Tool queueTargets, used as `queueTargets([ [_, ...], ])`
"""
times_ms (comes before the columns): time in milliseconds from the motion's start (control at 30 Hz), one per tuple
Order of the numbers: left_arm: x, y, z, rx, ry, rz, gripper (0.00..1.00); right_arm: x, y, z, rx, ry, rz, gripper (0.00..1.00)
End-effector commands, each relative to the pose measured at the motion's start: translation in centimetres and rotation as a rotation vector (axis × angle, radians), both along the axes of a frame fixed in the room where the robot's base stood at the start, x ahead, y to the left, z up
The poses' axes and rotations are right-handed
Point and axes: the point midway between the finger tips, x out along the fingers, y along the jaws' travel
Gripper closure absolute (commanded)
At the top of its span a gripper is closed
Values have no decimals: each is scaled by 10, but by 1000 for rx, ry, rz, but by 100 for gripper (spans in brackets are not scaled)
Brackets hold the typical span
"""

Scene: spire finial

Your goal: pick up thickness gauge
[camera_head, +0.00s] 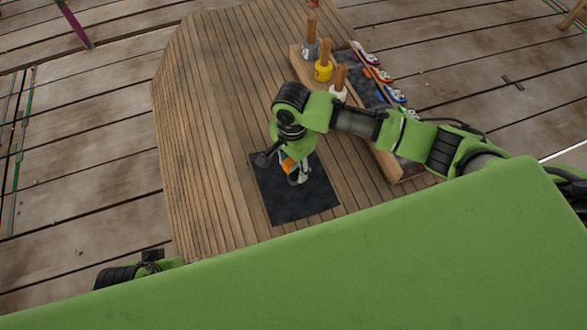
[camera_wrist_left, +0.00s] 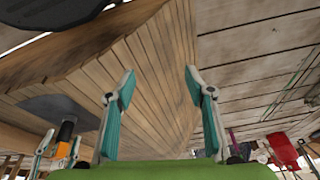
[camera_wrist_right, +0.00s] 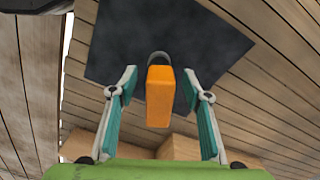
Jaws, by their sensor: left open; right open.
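The thickness gauge, which I take to be the orange block with a grey loop at its end (camera_wrist_right: 160,95), is at the dark mat. In the head view its orange part (camera_head: 288,164) is partly hidden by my right arm. My right gripper (camera_wrist_right: 159,73) is open, with one finger on each side of the orange block and gaps visible on both sides. It also shows over the mat in the left wrist view (camera_wrist_left: 58,146). My left gripper (camera_wrist_left: 158,82) is open and empty, away from the mat; its fingers are not clear in the head view.
The dark mat (camera_head: 267,205) lies on a slatted wooden table (camera_head: 210,110). At the table's right, a wooden rack (camera_head: 383,158) holds wooden-handled tools, including a yellow one (camera_head: 323,71), and several small coloured tools. The table's left part is clear.

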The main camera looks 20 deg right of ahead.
Motion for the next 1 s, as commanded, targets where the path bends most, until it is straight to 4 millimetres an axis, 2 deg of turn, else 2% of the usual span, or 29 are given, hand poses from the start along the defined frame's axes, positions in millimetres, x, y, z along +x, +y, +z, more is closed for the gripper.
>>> queueTargets([
  [100,-5,1,16,0,-11,1,51,-1,-2,-12,-1,0,0,56],
  [233,-8,2,19,0,-13,1,51,-1,-1,-28,0,0,0,56],
  [533,-9,2,23,0,-14,2,51,-1,-1,-31,0,-1,0,56],
  [567,-9,2,23,0,-14,2,51,-1,-1,-31,0,-1,0,61],
  [700,-9,2,23,0,-14,2,51,-1,-1,-31,0,-1,0,97],
  [733,-9,2,23,0,-14,2,51,-1,-1,-31,0,-1,0,100],
  [1000,-9,2,23,0,-15,2,51,-1,-1,-30,1,-2,1,100],
])
